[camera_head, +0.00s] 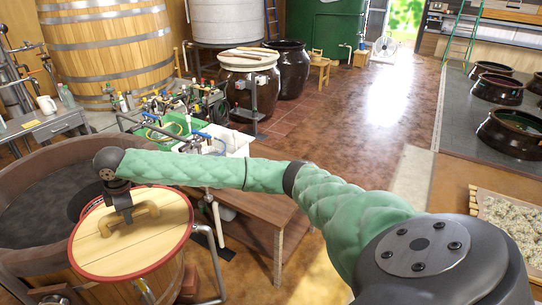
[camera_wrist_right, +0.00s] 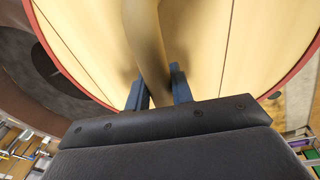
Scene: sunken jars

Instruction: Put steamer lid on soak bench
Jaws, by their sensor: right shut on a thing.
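The steamer lid (camera_head: 155,252), round pale wood with a red rim and an arched wooden handle, is at the lower left over a wooden steamer tub (camera_head: 172,279). I cannot tell whether it rests on the tub or is just above it. My right gripper (camera_head: 123,212) is shut on the lid's handle from above. In the right wrist view the two dark fingers (camera_wrist_right: 158,88) close around the handle (camera_wrist_right: 147,40), with the lid face (camera_wrist_right: 220,45) beyond. A low brown wooden bench (camera_head: 285,212), possibly the soak bench, stands right of the tub. My left gripper is not in view.
A large dark vat (camera_head: 45,165) stands behind and left of the tub. A cluttered stand with a white basin (camera_head: 232,141) is at the bench's back. My right arm spans over the bench. Open floor (camera_head: 370,125) lies beyond; sunken jars (camera_head: 508,128) are at right.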

